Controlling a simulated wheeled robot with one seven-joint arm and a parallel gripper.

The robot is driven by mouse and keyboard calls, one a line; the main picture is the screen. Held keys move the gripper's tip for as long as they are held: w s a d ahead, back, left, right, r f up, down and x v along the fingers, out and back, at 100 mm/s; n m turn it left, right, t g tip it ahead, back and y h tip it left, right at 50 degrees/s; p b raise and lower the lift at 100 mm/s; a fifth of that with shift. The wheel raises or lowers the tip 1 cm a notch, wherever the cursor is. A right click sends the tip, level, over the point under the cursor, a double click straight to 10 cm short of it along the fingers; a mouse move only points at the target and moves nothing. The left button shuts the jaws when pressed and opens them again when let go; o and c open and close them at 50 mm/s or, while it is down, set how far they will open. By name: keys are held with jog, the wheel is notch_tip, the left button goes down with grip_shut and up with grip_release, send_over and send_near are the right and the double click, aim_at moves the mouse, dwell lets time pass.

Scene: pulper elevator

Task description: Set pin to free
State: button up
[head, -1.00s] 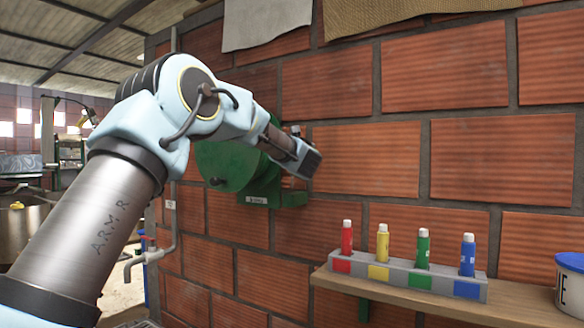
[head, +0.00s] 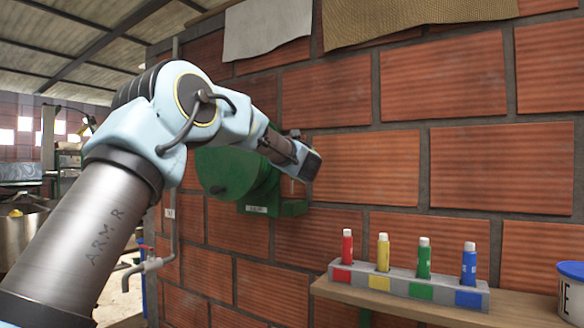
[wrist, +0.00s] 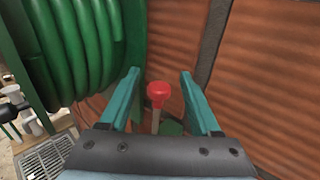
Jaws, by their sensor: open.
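The pin is a red knob (wrist: 158,92) on a thin pale stem, seen in the wrist view. It stands between the two teal fingers of my gripper (wrist: 160,74), with gaps on both sides. My gripper is open and holds nothing. A green hose reel (wrist: 85,45) fills the left of the wrist view. In the head view the reel (head: 228,172) is mounted on the brick wall, partly behind my arm. My arm's end is in front of the reel's right side there. It hides the pin and the fingers from the head camera.
A wooden shelf (head: 395,302) at lower right bears a grey rack (head: 405,284) of colored tubes and a white bucket (head: 572,290). A pipe with a tap (head: 150,264) runs down left of the reel. Cloths (head: 268,30) hang above. The wall right of my gripper is bare.

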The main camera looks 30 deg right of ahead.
jog(key=b+v, duration=0.4)
jog(key=v, duration=0.6)
jog(key=shift+s+a, duration=0.15)
jog(key=shift+s, duration=0.05)
jog(key=w+a+f+m+g+y, duration=0.1)
jog(key=w+a+f+m+g, duration=0.15)
jog(key=a+f+m, duration=0.8)
jog(key=w+a+f+m+g, duration=0.1)
jog(key=a+f+m+g, duration=0.3)
jog(key=a+f+m, duration=0.7)
jog(key=s+a+f+m+g+y, duration=0.2)
jog(key=s+a+f, duration=0.4)
jog(key=a, duration=0.3)
jog(key=s+a+f+m+g+y, duration=0.1)
jog(key=s+a+f+m+g, duration=0.2)
jog(key=s+a+f+m, duration=0.2)
jog(key=s+a+f+m+g+y+p, duration=0.1)
jog(key=s+a+f+m+g+y, duration=0.1)
jog(key=s+a+f, duration=0.4)
jog(key=s+a+m+g, duration=0.1)
jog(key=s+a+m, duration=0.1)
jog(key=s+a, duration=0.2)
jog(key=shift+a+f+y, duration=0.3)
jog(key=shift+a, duration=1.15)
jog(key=shift+o, duration=0.4)
jog(key=shift+g, duration=0.25)
